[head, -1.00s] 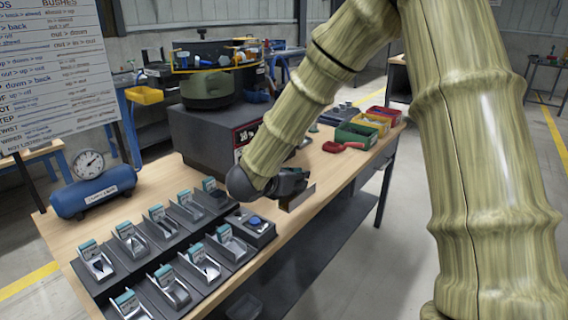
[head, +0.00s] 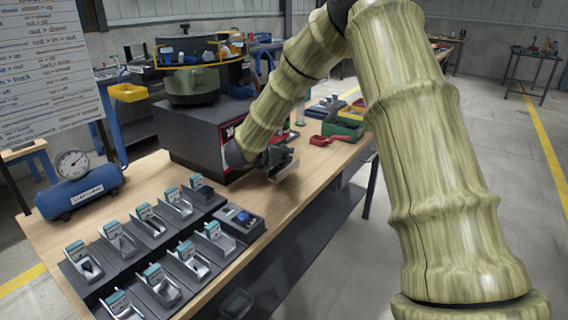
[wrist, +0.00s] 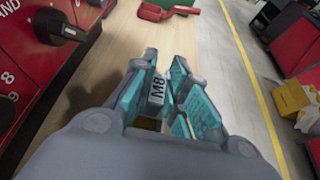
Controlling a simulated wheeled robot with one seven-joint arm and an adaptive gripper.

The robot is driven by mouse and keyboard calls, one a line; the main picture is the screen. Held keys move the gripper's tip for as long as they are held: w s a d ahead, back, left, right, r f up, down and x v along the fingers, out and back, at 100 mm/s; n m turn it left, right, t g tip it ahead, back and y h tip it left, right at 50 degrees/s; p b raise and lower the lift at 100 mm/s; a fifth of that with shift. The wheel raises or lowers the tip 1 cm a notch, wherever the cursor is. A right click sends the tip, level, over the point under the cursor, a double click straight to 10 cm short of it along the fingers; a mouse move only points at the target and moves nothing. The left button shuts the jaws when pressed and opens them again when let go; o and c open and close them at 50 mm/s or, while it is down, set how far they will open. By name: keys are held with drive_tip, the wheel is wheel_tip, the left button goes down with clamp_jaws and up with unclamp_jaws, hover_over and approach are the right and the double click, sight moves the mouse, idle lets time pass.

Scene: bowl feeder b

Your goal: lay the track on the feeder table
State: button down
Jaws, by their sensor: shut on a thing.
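My gripper (wrist: 162,105) is shut on a grey metal piece marked M8 (wrist: 157,90), which I take to be the track. Teal finger pads lie on both sides of it, and its lower part is hidden by the fingers. In the head view my gripper (head: 279,163) is in front of the bowl feeder's dark box (head: 185,140), near the right edge of the wooden feeder table (head: 150,185). The held piece (head: 286,167) shows there as a small grey plate. I cannot tell whether it touches the table top.
The red panel with a black knob (wrist: 62,26) is close at left in the wrist view. A red tool (head: 333,140) and colored bins (head: 343,129) lie farther along. Several teal-tagged chutes (head: 163,285), a blue tank (head: 80,190) and a blue-button box (head: 240,221) stand nearer.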

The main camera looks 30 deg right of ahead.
drive_tip(key=shift+f, duration=1.65)
drive_tip(key=shift+s, duration=0.1)
drive_tip(key=shift+f, duration=0.15)
drive_tip(key=c, duration=1.4)
unclamp_jaws()
drive_tip(key=v, duration=1.2)
drive_tip(key=shift+r, duration=0.25)
